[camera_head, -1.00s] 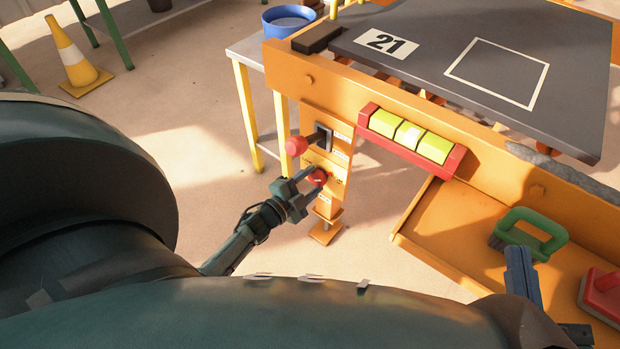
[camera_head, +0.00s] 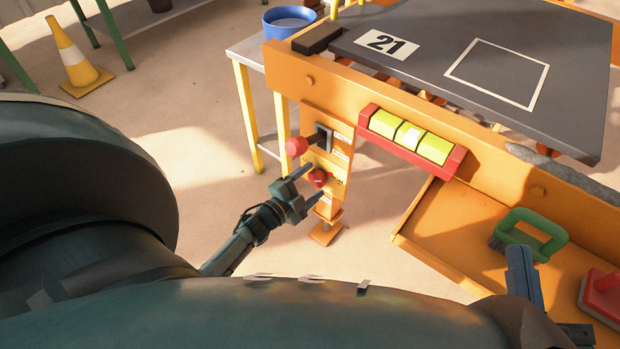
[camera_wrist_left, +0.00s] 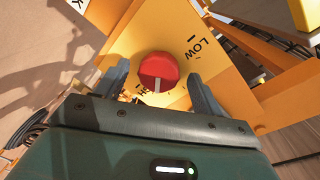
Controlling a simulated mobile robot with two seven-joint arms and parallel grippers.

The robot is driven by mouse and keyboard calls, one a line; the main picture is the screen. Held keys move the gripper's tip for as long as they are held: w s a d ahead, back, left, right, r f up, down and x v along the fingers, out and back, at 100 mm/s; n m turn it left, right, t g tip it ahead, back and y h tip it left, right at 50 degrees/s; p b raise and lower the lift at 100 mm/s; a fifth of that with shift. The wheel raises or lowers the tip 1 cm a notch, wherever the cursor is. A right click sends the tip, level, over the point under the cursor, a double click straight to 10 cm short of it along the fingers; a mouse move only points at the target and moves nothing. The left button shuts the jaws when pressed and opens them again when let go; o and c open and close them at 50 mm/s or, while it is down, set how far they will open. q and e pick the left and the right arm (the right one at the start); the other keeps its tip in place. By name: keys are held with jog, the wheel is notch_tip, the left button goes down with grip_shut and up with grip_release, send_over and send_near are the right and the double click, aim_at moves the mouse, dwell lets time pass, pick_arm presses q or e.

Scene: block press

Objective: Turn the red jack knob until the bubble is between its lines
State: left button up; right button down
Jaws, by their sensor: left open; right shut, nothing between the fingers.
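The red jack knob (camera_head: 317,177) is on the orange post below the table's edge. In the left wrist view the knob (camera_wrist_left: 158,70) is round with a pale bar mark, beside the lettering "LOW". My left gripper (camera_head: 316,182) is open, with one finger on each side of the knob and gaps showing. A red-framed level (camera_head: 455,160) with yellow-green windows is on the orange beam. A pale patch shows in its middle window, but I cannot tell whether this is the bubble. My right gripper (camera_head: 518,255) is shut and empty at the lower right.
A red ball-ended lever (camera_head: 297,146) sticks out just above the knob. The dark table top (camera_head: 440,50) bears a "21" label. A green-handled brush (camera_head: 530,232) and a red block (camera_head: 604,294) lie in the orange tray (camera_head: 440,235). Open floor lies left of the post.

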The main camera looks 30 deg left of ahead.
pick_arm(q)
jog(key=s+a+r+p, duration=0.1)
jog(key=s+p, duration=0.2)
jog(key=s, duration=0.9)
jog(key=shift+s+a, duration=0.4)
pick_arm(e)
jog(key=shift+d+n+h, duration=0.4)
jog(key=shift+h, duration=0.1)
jog(key=shift+f, duration=0.15)
